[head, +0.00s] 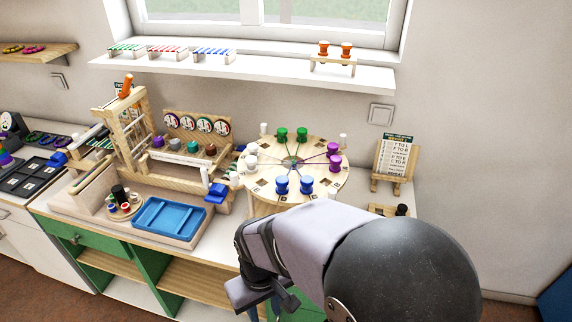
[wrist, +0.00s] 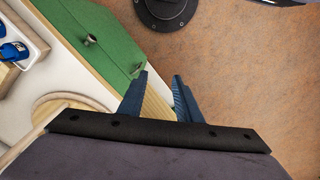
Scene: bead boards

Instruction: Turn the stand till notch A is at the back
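The stand is a round pale wooden disc (head: 297,181) on the bench in the head view. Pairs of green (head: 291,134), purple (head: 334,157), blue (head: 294,185) and white (head: 251,154) spools stand around it. Small dark marks lie near its rim. They are too small to read, so I cannot tell which is notch A or where it is. My gripper shows at the bottom of the head view, in front of the bench and apart from the stand. In the wrist view my gripper (wrist: 161,88) has its two blue fingers apart, with nothing between them.
A blue tray (head: 168,221) and a wooden frame (head: 127,150) stand left of the disc. A card on an easel (head: 395,158) stands right of it. White pegs (head: 343,140) stand close around the disc. A green drawer front (wrist: 85,30) and floor show in the wrist view.

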